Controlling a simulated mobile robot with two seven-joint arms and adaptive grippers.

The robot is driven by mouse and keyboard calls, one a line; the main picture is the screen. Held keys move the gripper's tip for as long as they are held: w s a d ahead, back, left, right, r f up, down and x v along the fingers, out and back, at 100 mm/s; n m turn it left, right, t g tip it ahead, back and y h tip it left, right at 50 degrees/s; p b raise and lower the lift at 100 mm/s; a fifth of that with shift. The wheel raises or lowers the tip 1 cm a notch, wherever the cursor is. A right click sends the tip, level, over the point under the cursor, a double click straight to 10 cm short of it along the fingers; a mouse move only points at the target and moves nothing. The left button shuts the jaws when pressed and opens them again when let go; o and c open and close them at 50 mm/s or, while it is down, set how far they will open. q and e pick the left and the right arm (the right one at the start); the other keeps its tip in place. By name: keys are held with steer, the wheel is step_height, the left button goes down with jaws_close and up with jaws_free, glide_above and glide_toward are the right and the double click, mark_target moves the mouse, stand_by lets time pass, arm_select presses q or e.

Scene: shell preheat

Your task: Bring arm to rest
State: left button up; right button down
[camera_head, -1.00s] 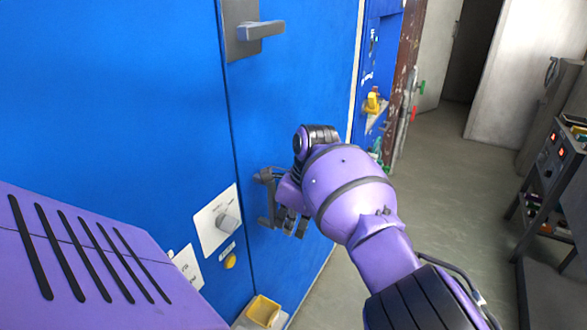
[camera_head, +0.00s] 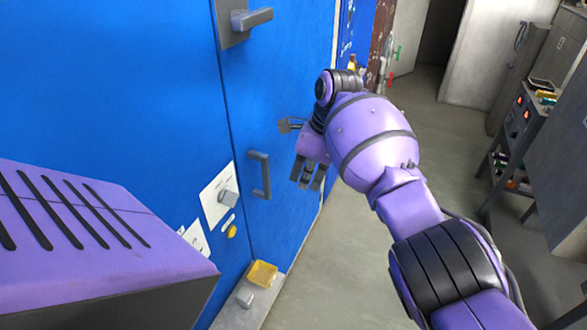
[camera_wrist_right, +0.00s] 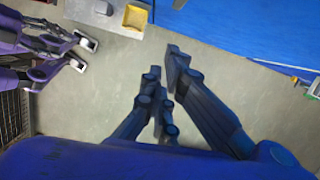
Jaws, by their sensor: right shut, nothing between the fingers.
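My right gripper (camera_head: 307,178) hangs in front of the blue door, to the right of a grey pull handle (camera_head: 260,175) and apart from it. Its fingers point downward. In the right wrist view my right gripper (camera_wrist_right: 165,66) is shut and empty, with bare floor behind the fingers. My right arm comes in from the lower right in the head view, bent at the wrist.
The blue front (camera_head: 120,90) has a lever handle (camera_head: 252,18) above and a grey knob (camera_head: 228,201) below. A yellow tray (camera_head: 262,273) sits on a low ledge. A shelf unit (camera_head: 508,150) stands at right. The floor (camera_head: 345,260) between is clear.

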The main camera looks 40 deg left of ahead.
steer(key=shift+v, duration=0.9)
steer(key=shift+s+d+f, duration=0.1)
